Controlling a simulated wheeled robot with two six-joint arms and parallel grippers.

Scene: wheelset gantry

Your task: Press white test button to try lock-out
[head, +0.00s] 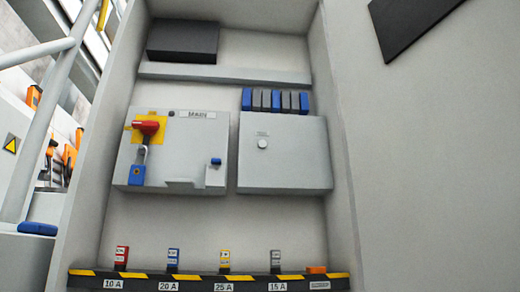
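The white test button (262,144) is a small round knob on the front of the grey box (287,170) on the right side of the cabinet. A tiny label above it is too small to read. Left of that box is the MAIN panel (184,175), with a red rotary handle (147,127) on a yellow plate (150,119). A blue padlock (136,175) hangs by its shackle below the handle. Whether it is closed cannot be told. Neither of my grippers shows in the head view, and nothing touches the button.
A striped black-and-yellow rail (195,281) at the bottom holds several coloured fuses above amp labels. Cabinet side walls (335,120) stand out on both sides. A grey railing (45,120) is at left.

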